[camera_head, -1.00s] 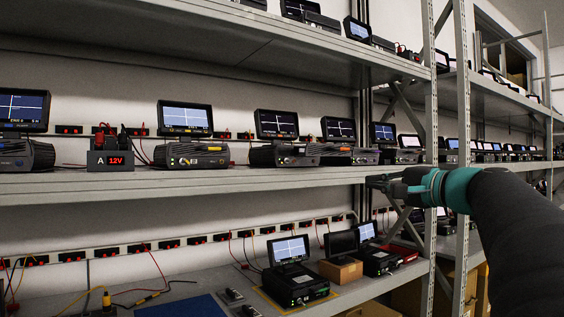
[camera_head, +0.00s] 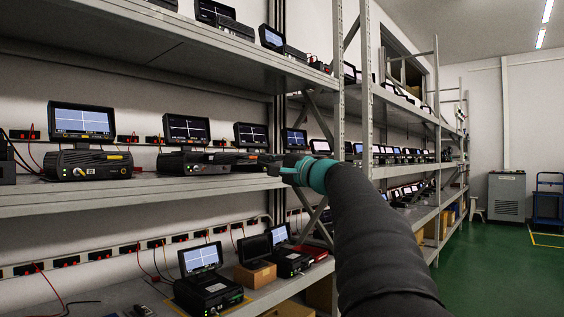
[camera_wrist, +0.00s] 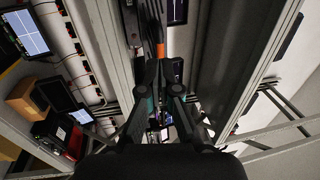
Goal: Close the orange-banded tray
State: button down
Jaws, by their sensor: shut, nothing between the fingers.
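In the wrist view an orange band (camera_wrist: 160,50) shows just beyond the tips of my gripper (camera_wrist: 160,66), on the end of a narrow dark part. Whether my fingertips touch it I cannot tell. My gripper's fingers are together with nothing between them. In the head view my gripper (camera_head: 268,167) is at the front edge of the middle shelf, beside a row of dark devices with screens.
The middle shelf (camera_head: 60,200) also carries a yellow-banded device (camera_head: 95,163) and another dark device (camera_head: 185,161) left of my gripper. A rack upright (camera_head: 338,80) stands close to my wrist. The green aisle floor (camera_head: 490,265) at right is open.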

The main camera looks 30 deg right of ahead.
jog(key=shift+x, duration=1.2)
